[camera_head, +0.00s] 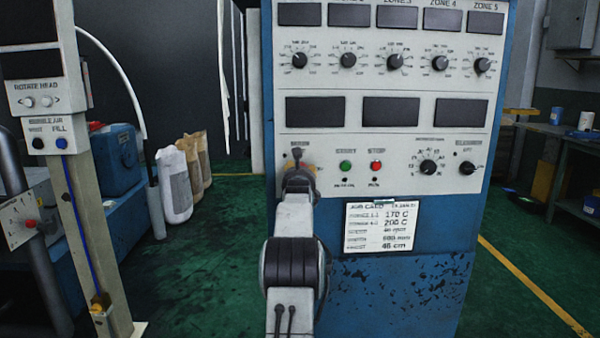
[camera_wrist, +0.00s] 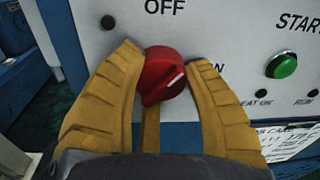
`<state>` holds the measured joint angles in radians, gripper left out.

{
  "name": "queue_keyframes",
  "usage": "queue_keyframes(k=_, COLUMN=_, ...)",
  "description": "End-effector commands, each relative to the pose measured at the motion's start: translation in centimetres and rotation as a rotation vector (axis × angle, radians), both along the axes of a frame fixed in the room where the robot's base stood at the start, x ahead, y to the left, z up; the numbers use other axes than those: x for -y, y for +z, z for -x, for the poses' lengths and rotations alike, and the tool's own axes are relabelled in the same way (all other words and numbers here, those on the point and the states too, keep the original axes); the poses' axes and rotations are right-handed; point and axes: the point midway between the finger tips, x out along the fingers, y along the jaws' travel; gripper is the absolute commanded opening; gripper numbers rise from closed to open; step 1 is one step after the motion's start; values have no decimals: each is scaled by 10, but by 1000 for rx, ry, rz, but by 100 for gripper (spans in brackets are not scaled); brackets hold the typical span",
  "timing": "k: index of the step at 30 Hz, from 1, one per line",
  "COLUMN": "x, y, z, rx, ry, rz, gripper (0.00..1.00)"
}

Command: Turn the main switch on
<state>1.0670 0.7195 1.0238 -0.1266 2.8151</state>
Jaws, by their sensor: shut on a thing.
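The main switch is a red rotary knob (camera_wrist: 164,72) with a white pointer line, on the light panel in the wrist view. "OFF" is printed above it, and a partly hidden label ending in "N" is to its right. The pointer line aims right and slightly up, roughly towards that right label. My gripper (camera_wrist: 167,60) has its yellow ribbed fingers on both sides of the knob, shut on it. In the head view my gripper (camera_head: 299,165) is at the panel's lower left and hides most of the knob.
A green start button (camera_head: 345,166) and a red stop button (camera_head: 376,167) sit to the right of the switch. A job card (camera_head: 379,228) hangs below on the blue cabinet (camera_head: 400,290). A post with a small control box (camera_head: 48,134) stands at left.

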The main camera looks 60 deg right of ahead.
Motion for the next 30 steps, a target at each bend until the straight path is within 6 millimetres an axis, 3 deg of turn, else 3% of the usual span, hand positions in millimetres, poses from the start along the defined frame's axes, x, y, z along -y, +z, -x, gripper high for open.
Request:
queue_keyframes(k=11, x=0, y=0, z=-1, rx=5, ry=0, rz=-2, gripper=13)
queue_keyframes(k=12, x=0, y=0, z=-1, rx=5, ry=0, rz=-2, gripper=47)
queue_keyframes(k=21, x=0, y=0, z=-1, rx=5, ry=1, rz=-2, gripper=72)
queue_keyframes(k=30, x=-1, y=0, z=0, rx=4, ry=1, rz=-3, gripper=72)
